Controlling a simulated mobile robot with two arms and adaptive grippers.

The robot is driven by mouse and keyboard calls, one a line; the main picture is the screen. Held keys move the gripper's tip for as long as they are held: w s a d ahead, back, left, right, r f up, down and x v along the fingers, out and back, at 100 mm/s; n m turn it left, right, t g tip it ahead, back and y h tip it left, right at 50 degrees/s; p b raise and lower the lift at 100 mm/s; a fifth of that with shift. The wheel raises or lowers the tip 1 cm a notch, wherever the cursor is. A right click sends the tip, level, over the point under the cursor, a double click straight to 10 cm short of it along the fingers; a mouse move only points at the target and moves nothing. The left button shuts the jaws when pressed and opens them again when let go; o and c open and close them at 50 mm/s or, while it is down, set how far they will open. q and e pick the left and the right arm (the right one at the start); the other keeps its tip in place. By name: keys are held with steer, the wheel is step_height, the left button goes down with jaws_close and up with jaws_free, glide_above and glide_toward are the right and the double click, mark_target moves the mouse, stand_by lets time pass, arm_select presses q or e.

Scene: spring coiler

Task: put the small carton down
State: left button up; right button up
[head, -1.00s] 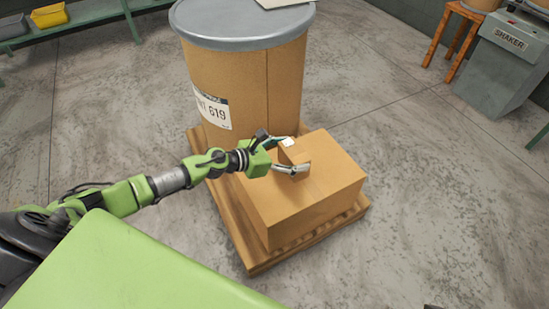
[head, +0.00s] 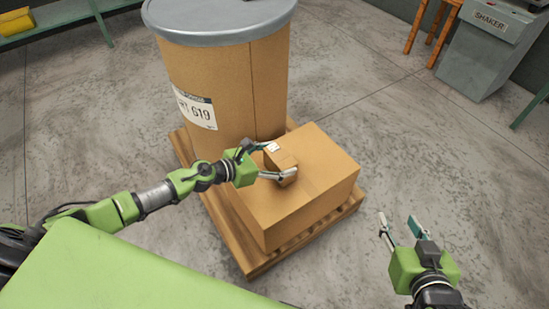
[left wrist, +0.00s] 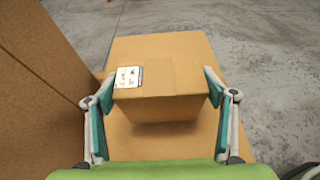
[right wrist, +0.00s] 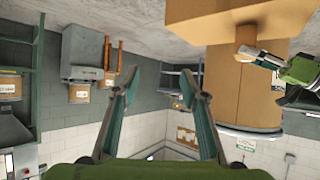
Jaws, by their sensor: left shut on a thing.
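The small carton (head: 282,163) is brown with a white label and sits between the fingers of my left gripper (head: 284,160), over the top of a large carton (head: 316,184). In the left wrist view the small carton (left wrist: 158,92) fills the gap between both fingertips of the left gripper (left wrist: 160,88). I cannot tell whether its underside touches the large carton. My right gripper (head: 399,224) is open and empty, to the right of the large carton. In the right wrist view its fingers (right wrist: 160,85) are spread with nothing between them.
The large carton stands on a wooden pallet (head: 249,262) beside a tall fibre drum (head: 226,90) with a grey lid. A grey shaker (head: 487,50) and a wooden stool (head: 432,30) stand at the back right. The large carton's right side is clear.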

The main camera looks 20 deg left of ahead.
arm_select(q)
steer(key=shift+f, duration=0.25)
arm_select(e)
steer(key=shift+w+a+r+t, duration=0.5)
steer(key=shift+w+r, duration=0.3)
steer(key=shift+r, duration=0.05)
arm_select(q)
steer(key=shift+f, duration=0.1)
arm_select(e)
steer(key=shift+w+a+r+t+y, duration=0.15)
steer(key=shift+w+r+t+y, duration=0.15)
steer(key=shift+r, duration=0.1)
arm_select(q)
steer(key=o, duration=1.5)
steer(key=shift+f, duration=0.15)
steer(key=shift+o, duration=1.3)
arm_select(e)
steer(key=shift+w+r, duration=0.1)
steer(key=shift+r, duration=0.15)
